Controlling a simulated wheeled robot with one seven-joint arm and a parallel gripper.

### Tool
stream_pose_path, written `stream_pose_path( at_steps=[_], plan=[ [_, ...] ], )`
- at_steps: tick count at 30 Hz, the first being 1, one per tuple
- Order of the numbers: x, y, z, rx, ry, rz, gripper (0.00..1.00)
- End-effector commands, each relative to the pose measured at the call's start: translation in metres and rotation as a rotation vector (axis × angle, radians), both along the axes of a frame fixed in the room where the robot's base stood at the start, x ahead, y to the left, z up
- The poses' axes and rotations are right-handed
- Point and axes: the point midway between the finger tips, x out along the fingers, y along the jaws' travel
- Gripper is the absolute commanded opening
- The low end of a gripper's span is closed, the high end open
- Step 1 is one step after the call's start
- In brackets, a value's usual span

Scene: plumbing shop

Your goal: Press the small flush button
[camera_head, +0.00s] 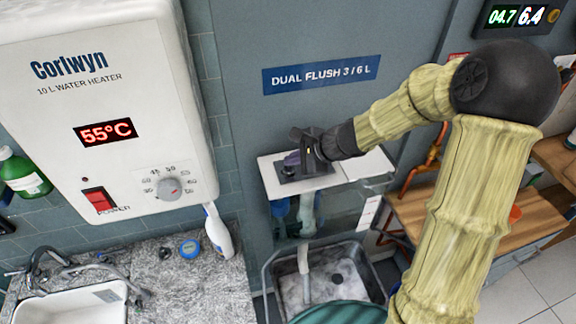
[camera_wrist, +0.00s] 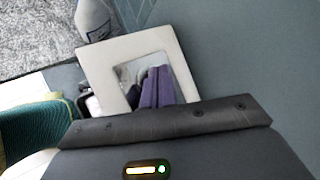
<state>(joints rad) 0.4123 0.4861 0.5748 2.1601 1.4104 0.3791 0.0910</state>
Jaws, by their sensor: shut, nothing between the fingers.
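A white panel (camera_head: 358,166) under the "DUAL FLUSH 3/6 L" sign (camera_head: 320,75) carries a dark, shiny flush plate (camera_head: 287,177). In the wrist view the plate (camera_wrist: 128,73) is mirror-like inside a white surround (camera_wrist: 101,58). My gripper (camera_head: 291,159) is over the plate, its purple fingers together and empty. In the wrist view the fingertips (camera_wrist: 157,72) overlap the plate, with what looks like their reflection beside them. The fingers hide part of the plate. I cannot make out the small button separately, nor tell whether the fingertips touch it.
Pipes run below the panel towards a metal basin (camera_head: 330,278). A wooden bench (camera_head: 510,225) stands at right. The wall behind the panel is flat.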

Motion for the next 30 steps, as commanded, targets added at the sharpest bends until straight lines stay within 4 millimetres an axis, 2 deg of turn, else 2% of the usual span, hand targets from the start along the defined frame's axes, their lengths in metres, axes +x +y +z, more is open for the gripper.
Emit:
stream_pose_path(
  at_steps=[7, 27, 30],
  plan=[
    [0.0, 0.0, 0.003, 0.0, -0.001, -0.001, 0.0],
    [0.0, 0.0, 0.058, 0.0, -0.001, 0.0, 0.0],
    [0.0, 0.0, 0.061, 0.0, -0.001, 0.001, 0.0]
  ],
)
